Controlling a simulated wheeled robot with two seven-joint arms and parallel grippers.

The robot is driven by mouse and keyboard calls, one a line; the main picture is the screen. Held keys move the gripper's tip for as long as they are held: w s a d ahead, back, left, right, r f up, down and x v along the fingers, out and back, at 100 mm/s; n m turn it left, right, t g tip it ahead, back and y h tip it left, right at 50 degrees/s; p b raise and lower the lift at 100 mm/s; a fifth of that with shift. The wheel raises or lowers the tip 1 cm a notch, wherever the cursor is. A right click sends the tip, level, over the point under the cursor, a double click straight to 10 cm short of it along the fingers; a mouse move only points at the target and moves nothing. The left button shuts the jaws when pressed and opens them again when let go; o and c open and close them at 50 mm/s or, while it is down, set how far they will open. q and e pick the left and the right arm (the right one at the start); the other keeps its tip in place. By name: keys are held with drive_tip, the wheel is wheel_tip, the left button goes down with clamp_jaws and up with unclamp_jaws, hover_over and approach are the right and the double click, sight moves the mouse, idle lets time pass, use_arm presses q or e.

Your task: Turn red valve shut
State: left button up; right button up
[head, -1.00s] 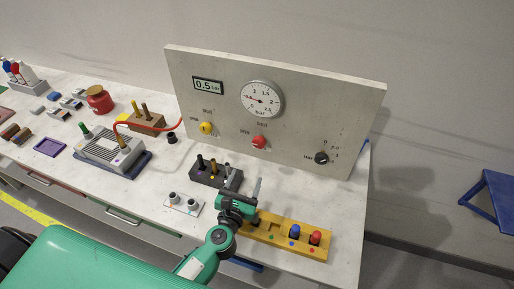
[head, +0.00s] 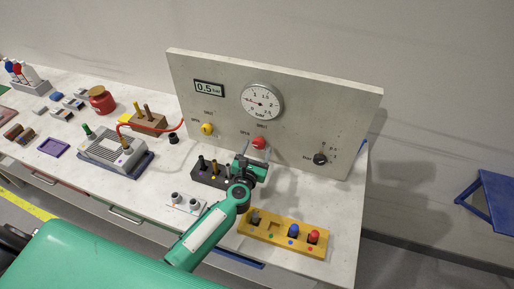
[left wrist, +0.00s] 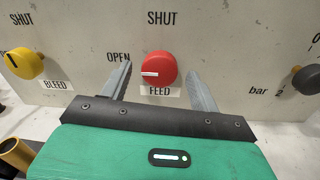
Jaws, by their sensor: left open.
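The red valve (head: 259,143) is a round knob low on the upright grey panel (head: 215,115). In the left wrist view the red valve (left wrist: 158,70) has a white mark pointing left, towards the word OPEN. SHUT is printed above it and FEED below. My left gripper (head: 257,149) is just in front of it. In the left wrist view the fingers of my left gripper (left wrist: 160,80) are open, one on each side of the knob, with gaps between. I cannot tell how far the fingertips reach along the knob. My right gripper is not in view.
A yellow BLEED knob (head: 207,129) is left of the red valve and a black bar knob (head: 320,159) is right. A gauge (head: 262,101) and a 0.5 bar display (head: 209,88) are above. A dark block with pegs (head: 212,174) and a yellow tray (head: 268,241) stand nearby.

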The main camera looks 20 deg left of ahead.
use_arm(q)
drive_tip(key=shift+w, duration=0.3)
drive_tip(key=shift+c, duration=0.2)
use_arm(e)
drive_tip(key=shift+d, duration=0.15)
use_arm(q)
drive_tip(key=c, duration=0.9)
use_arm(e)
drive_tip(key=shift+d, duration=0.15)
